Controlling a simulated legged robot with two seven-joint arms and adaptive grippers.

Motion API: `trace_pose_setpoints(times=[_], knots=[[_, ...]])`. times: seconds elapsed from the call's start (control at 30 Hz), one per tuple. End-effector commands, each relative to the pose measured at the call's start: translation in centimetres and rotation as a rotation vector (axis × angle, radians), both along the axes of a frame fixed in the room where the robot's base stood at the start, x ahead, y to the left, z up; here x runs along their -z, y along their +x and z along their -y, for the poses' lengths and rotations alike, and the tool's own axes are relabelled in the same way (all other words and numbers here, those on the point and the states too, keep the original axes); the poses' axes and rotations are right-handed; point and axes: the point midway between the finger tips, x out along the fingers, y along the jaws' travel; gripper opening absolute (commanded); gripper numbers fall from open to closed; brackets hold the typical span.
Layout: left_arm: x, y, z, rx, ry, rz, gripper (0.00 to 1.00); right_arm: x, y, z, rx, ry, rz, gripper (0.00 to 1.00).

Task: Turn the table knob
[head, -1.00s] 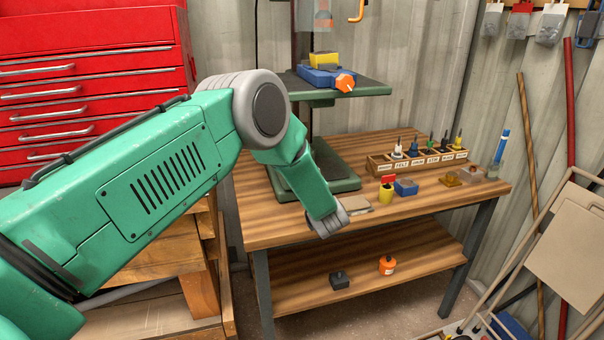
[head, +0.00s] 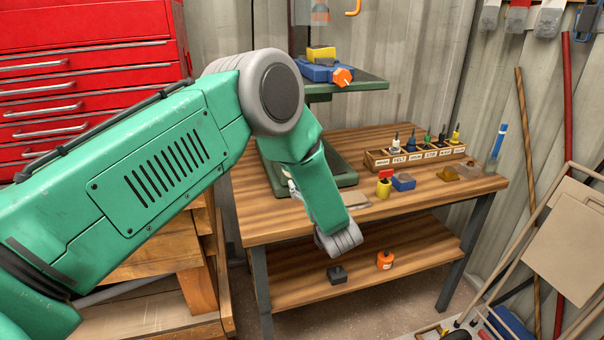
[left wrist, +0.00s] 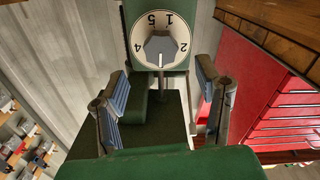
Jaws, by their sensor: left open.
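A grey faceted knob (left wrist: 160,48) sits at the centre of a white numbered dial (left wrist: 138,44) on a green housing (left wrist: 130,14) in the left wrist view. My left gripper (left wrist: 164,84) is open and empty. Its two fingers stand apart on either side of the line to the knob, which lies beyond the fingertips with no visible contact. In the head view my left arm crosses in front of the wooden workbench (head: 280,222) and hides most of this gripper and the dial. My right gripper is in neither view.
A green machine platform (head: 365,84) carries a blue vise (head: 318,72) with an orange knob (head: 342,76). A labelled wooden rack (head: 420,156) and small parts stand on the bench. A red tool chest (head: 90,60) is at left; a folding chair (head: 560,240) stands at right.

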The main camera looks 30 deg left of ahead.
Motion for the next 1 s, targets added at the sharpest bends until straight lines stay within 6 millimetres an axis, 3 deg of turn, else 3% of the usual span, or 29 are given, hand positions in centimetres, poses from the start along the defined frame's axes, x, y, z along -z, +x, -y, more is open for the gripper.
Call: trace_pose_setpoints(times=[0.1, 0.3, 0.87, 1.0], knots=[[0.1, -1.5, 1.8, 0.003, 0.000, -0.002, 0.58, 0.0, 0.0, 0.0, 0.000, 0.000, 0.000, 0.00], [0.2, -2.8, 3.4, 0.001, -0.001, -0.002, 0.58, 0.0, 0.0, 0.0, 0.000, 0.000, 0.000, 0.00], [0.2, -3.0, 3.6, 0.000, -0.001, -0.002, 0.58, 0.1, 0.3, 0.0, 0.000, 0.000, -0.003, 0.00], [2.2, -3.6, 4.0, 0.069, -0.009, -0.065, 0.58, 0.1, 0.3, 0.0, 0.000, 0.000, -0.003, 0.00]])
